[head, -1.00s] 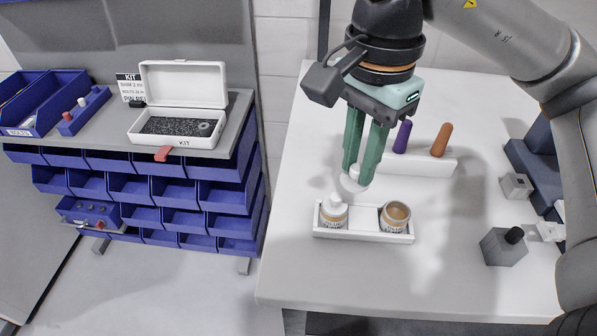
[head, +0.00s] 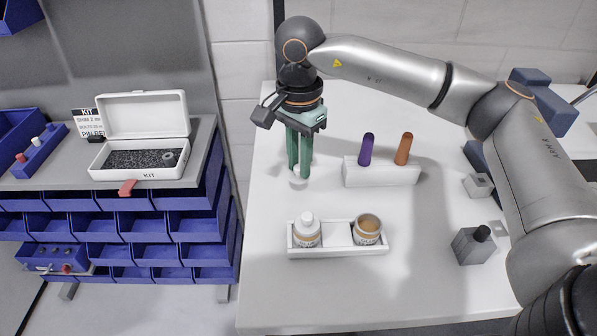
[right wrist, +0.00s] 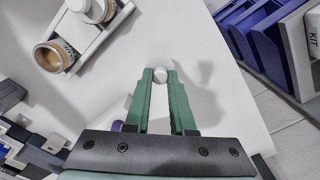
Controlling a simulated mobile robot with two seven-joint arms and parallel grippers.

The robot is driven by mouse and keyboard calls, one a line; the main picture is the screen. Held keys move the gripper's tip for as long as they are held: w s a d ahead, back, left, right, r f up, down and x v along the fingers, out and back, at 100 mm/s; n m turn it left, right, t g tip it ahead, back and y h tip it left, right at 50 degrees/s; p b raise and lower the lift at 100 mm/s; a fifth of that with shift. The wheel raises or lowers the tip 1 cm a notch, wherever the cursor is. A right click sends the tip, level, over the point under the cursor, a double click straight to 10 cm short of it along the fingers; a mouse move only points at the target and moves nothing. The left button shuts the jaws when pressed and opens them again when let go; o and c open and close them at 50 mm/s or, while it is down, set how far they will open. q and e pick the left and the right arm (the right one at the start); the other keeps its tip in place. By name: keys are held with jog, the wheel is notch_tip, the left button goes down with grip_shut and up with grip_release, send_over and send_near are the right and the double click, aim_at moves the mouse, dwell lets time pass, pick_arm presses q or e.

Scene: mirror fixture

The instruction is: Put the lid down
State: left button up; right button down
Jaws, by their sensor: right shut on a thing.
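The white lid (head: 297,180), a disc with a round knob, hangs at the fingertips of my right gripper (head: 299,172). The green fingers are shut on its knob, which also shows in the right wrist view (right wrist: 160,75). The lid is low over the white table, left of and behind the tray. I cannot tell whether it touches the tabletop. An open jar (head: 368,232) with a tan rim stands upright in the right part of the white tray (head: 338,253). A jar with a white top (head: 306,232) stands in its left part. My left gripper is not in view.
A white block (head: 381,175) with a purple peg (head: 366,150) and an orange peg (head: 403,149) stands right of the gripper. A grey block (head: 473,246) is at the right. The table (head: 270,290) is bare around the lid. A bin rack with an open kit box (head: 137,172) stands left.

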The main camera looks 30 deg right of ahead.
aim_at(298, 174)
jog(key=shift+w+f, duration=0.2)
jog(key=shift+f, duration=0.1)
jog(key=shift+w+d+f, duration=0.1)
jog(key=shift+w+f, duration=0.1)
jog(key=shift+f, duration=1.55)
jog(key=shift+f, duration=0.1)
jog(key=c, duration=0.8)
grip_release()
jog(key=shift+o, duration=0.2)
notch_tip(298, 174, up, 12)
jog(key=shift+r, duration=0.2)
